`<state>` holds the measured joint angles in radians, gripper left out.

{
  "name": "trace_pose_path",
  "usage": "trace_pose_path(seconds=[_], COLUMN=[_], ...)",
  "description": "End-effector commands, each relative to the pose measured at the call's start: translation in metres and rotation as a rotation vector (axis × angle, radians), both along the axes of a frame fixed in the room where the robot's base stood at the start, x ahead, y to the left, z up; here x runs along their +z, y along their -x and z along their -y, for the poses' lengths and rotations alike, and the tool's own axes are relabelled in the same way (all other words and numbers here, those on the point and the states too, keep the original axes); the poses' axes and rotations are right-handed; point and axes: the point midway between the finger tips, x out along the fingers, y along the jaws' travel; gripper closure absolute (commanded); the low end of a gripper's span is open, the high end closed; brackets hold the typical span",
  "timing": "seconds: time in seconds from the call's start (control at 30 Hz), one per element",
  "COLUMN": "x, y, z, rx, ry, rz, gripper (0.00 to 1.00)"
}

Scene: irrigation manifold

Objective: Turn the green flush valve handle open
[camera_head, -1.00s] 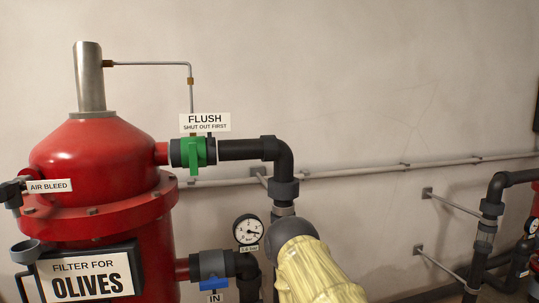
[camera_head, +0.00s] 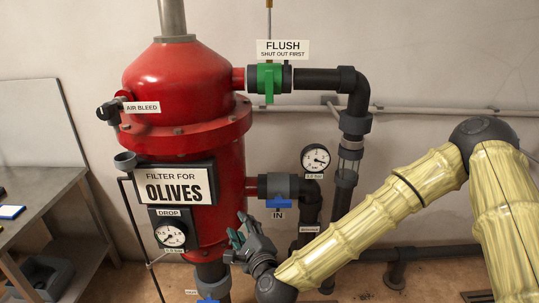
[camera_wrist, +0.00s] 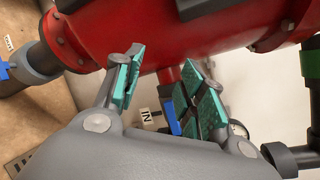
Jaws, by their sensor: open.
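The green flush valve handle (camera_head: 269,88) hangs straight down, across the horizontal pipe, below the FLUSH sign (camera_head: 282,49) in the head view. My gripper (camera_head: 239,236) is well below it, in front of the lower red filter tank, open and empty. In the wrist view its teal-padded fingers (camera_wrist: 164,86) stand apart with nothing gripped. The blue IN valve handle (camera_wrist: 170,115) shows behind and between them, apparently untouched. A green part (camera_wrist: 311,64) at the right edge of the wrist view appears to belong to the flush valve.
The red tank (camera_head: 172,88) stands close behind my gripper. The IN handle (camera_head: 279,203), pressure gauge (camera_head: 315,159) and dark vertical pipe (camera_head: 350,140) are to its right. A drop gauge (camera_head: 170,233) is at its left. A metal table (camera_head: 50,195) stands far left.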

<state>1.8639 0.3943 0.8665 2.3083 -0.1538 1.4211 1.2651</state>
Motion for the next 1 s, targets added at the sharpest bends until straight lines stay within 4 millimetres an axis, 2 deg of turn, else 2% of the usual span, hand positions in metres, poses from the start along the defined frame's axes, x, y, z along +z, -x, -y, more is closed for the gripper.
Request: trace_pose_path(seconds=[0.03, 0.1, 0.2, 0.3, 0.4, 0.5, 0.67, 1.0], x=[0.049, 0.11, 0.187, 0.244, 0.282, 0.302, 0.314, 0.335], y=[-0.017, -0.033, -0.049, -0.056, -0.058, -0.058, -0.066, -0.114], z=[0.003, 0.011, 0.028, 0.047, 0.062, 0.07, 0.073, 0.073], rx=[-0.054, -0.118, -0.181, -0.219, -0.238, -0.244, -0.248, -0.248], ry=[-0.131, -0.322, -0.567, -0.763, -0.897, -0.97, -0.997, -0.992], rz=[0.04, 0.09, 0.161, 0.217, 0.259, 0.282, 0.291, 0.291], gripper=[0.6, 0.6, 0.6, 0.6, 0.6, 0.6, 0.6, 0.6])
